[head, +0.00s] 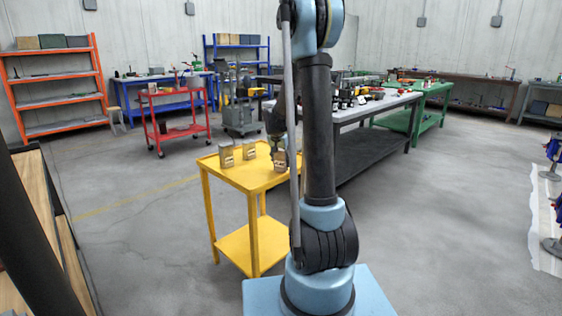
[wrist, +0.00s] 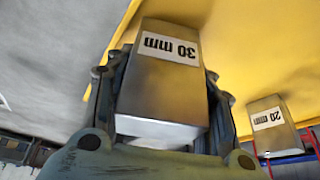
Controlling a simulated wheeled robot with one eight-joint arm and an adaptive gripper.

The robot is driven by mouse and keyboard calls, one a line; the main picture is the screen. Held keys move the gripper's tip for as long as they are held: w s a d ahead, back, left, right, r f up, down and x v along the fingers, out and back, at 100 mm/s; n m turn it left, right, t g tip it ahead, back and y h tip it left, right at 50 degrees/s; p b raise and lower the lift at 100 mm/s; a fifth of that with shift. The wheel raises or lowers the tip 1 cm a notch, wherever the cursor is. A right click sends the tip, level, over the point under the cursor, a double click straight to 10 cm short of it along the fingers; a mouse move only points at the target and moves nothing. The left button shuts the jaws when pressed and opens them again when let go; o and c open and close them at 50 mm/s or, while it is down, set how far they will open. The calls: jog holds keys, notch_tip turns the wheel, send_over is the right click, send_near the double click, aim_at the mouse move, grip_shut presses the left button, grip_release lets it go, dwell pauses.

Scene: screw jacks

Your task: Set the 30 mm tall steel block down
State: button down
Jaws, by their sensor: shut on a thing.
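The 30 mm steel block (wrist: 163,82) is a grey block with a white label reading "30 mm". The label appears upside down in the wrist view. My gripper (wrist: 166,78) is shut on it, with a finger along each side. In the head view my gripper (head: 279,148) is over the right part of the yellow cart's top (head: 253,172), and the held block (head: 281,161) shows below it. Whether the block's underside touches the cart top cannot be told. A 20 mm block (wrist: 270,122) stands beside it in the wrist view, apart from my gripper.
Two other labelled blocks stand on the cart, one at its left (head: 226,155) and one nearer the middle (head: 249,150). The cart's front-left top is bare. A grey workbench (head: 350,137) is just behind and right of the cart. A red cart (head: 177,117) stands farther back.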

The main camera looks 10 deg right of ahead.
aim_at(280, 150)
jog(key=shift+f, duration=0.5)
dwell(0.5)
jog(key=c, duration=0.6)
grip_release()
jog(key=shift+c, duration=0.2)
jog(key=v, duration=1.2)
jog(key=s+d+n+t+y, duration=0.1)
jog(key=s+n+t+y, duration=0.35)
jog(key=s, duration=2.15)
jog(key=s+f+n+g+h, duration=0.1)
jog(key=s+f+g, duration=0.2)
jog(key=s+f, duration=0.2)
jog(key=s+f+n+g+h, duration=0.1)
jog(key=s+f+g, duration=0.2)
jog(key=s, duration=0.7)
notch_tip(280, 150, down, 2)
jog(key=shift+s+f, duration=0.1)
jog(key=shift+s, duration=0.1)
